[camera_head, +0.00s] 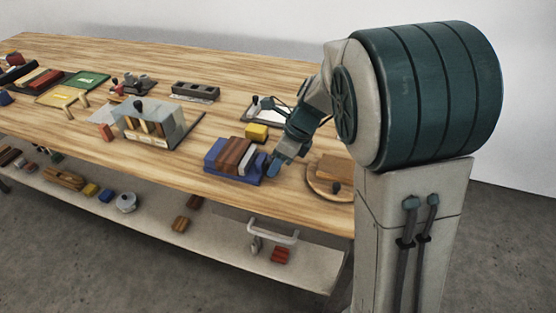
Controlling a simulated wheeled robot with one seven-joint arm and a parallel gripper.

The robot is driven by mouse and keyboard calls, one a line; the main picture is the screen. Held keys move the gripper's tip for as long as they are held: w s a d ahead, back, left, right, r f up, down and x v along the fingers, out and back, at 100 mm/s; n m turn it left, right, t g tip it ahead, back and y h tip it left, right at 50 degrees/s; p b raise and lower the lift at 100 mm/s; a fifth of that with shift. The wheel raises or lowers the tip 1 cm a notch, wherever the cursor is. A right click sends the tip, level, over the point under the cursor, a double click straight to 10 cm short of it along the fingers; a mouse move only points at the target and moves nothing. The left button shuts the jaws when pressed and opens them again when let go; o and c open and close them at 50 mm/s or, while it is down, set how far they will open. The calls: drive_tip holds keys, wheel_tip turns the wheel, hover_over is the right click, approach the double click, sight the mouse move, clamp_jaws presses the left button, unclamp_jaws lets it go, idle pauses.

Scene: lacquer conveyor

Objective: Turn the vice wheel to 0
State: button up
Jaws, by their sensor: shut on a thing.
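The blue vice (216,162) stands near the front edge of the workbench, right of the middle. A dark reddish-brown block (231,151) and a pale grey piece (248,160) sit between its blue ends. My gripper (272,168) reaches down to the right end of the vice and is shut there on the vice wheel. The wheel is mostly hidden by my gripper, and its marks cannot be read from here.
A yellow block (256,132) lies just behind the vice. A round wooden board (322,187) is to the right. A clear-sided box (157,125) stands to the left. A lower shelf (215,228) holds several small objects. Bare wood lies left of the vice.

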drive_tip(key=shift+r, duration=0.1)
drive_tip(key=t, duration=0.1)
drive_tip(key=t+h+p, duration=0.1)
drive_tip(key=t, duration=0.1)
drive_tip(key=shift+s+a+n+t, duration=0.1)
drive_tip(key=shift+s+n+t, duration=0.2)
drive_tip(key=shift+n, duration=0.1)
drive_tip(key=shift+s+a+n+t+h, duration=0.15)
drive_tip(key=shift+n+t+h, duration=0.25)
drive_tip(key=shift+t, duration=1.3)
drive_tip(key=o, duration=1)
drive_tip(key=shift+f, duration=0.2)
drive_tip(key=shift+h, duration=0.3)
